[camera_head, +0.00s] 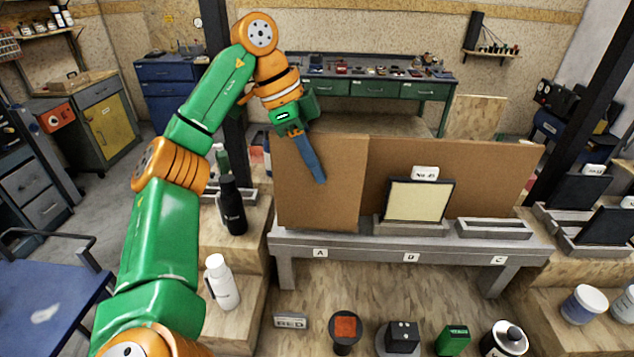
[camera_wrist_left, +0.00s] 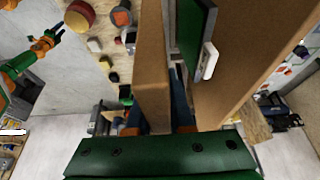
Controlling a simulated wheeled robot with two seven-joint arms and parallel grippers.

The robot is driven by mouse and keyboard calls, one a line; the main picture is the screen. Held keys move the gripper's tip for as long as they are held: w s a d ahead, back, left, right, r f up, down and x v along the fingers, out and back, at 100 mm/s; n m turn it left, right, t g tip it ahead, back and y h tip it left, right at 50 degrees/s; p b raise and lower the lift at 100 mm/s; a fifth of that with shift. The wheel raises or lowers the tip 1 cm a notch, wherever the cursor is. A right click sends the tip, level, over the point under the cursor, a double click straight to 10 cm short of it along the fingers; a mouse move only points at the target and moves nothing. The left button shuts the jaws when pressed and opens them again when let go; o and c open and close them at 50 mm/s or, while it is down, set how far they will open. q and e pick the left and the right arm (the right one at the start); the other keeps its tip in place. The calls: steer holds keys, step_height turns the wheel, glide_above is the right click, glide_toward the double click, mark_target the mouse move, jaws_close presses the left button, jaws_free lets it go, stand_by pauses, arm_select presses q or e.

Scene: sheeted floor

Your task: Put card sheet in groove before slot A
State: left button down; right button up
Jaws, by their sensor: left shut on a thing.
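The brown card sheet (camera_head: 300,200) stands about upright at the left end of the grey rack, above label A (camera_head: 320,253). My left gripper (camera_head: 318,172) is shut on its upper part, with one blue finger across its front face. In the left wrist view the sheet (camera_wrist_left: 153,60) runs edge-on between the two fingers. The sheet hides slot A and the groove before it; I cannot tell whether its lower edge is in the groove. My right gripper (camera_wrist_left: 52,35) appears small at the left of the wrist view, its jaws too small to judge.
A brown back board (camera_head: 500,165) stands behind the rack. A black-framed cream panel (camera_head: 418,202) stands at B; the tray at C (camera_head: 493,229) is empty. A black bottle (camera_head: 231,205) and a white bottle (camera_head: 221,282) stand left. Several small objects line the front.

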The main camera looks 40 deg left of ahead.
mark_target(326, 173)
arm_select(q)
steer(key=w+f, duration=0.2)
steer(key=f, duration=0.1)
steer(key=shift+w+d, duration=0.15)
steer(key=shift+s+f, duration=0.55)
steer(key=shift+s, duration=0.05)
steer(key=shift+w, duration=0.15)
steer(key=c, duration=1.1)
jaws_free()
steer(key=shift+w, duration=0.15)
arm_select(e)
steer(key=shift+w, duration=0.85)
